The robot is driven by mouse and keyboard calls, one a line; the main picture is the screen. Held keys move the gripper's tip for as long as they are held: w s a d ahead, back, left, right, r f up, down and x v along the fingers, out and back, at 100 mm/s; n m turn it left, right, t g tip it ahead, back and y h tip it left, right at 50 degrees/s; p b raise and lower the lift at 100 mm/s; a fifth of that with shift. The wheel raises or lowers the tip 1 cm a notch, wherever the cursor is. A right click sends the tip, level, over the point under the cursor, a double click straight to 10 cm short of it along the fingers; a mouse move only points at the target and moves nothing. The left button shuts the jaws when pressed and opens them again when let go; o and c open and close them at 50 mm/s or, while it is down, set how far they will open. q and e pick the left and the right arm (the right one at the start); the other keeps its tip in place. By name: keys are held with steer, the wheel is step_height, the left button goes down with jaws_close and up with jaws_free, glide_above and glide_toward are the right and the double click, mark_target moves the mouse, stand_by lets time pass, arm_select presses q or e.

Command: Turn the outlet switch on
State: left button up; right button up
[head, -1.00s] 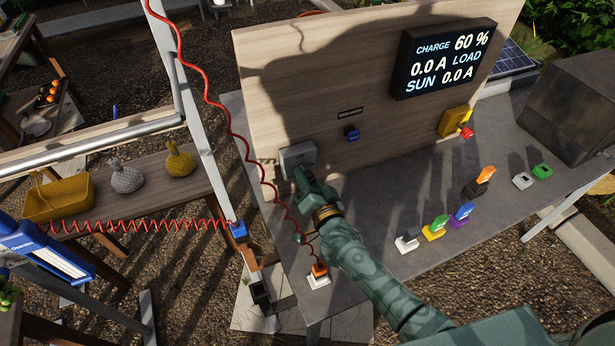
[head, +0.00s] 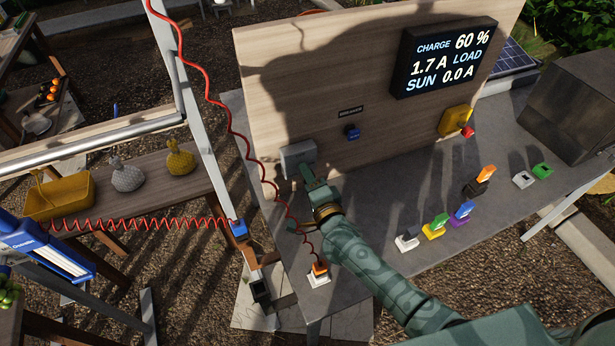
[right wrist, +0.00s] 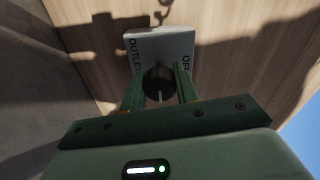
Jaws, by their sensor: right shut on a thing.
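The grey outlet switch box (head: 297,158) is mounted low on the left of the wooden panel. In the right wrist view the box (right wrist: 165,42) carries the labels OUTLET on the left and OFF, partly cut by the finger, on the right. Its round black knob (right wrist: 159,80) has a white mark pointing down the picture. My right gripper (right wrist: 160,90) has a finger on each side of the knob and is shut on it. In the head view the right gripper (head: 306,172) hides the knob. My left gripper is not in view.
A display (head: 443,57) reads charge 60 %, load 1.7 A, sun 0.0 A. A blue switch (head: 352,132) and a yellow box (head: 454,121) sit on the panel. Several coloured plugs stand on the grey bench (head: 375,190). A red coiled cord (head: 240,140) hangs left of my right arm.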

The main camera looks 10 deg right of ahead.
steer(key=shift+f, duration=0.1)
stand_by(0.3)
steer(key=o, duration=1)
steer(key=shift+c, duration=0.2)
steer(key=s+d+p, duration=0.1)
steer(key=s+d, duration=0.2)
steer(key=s, duration=1.3)
steer(key=shift+r+p, duration=0.25)
steer(key=shift+p, duration=0.05)
steer(key=shift+d, duration=0.1)
steer(key=shift+s, duration=0.1)
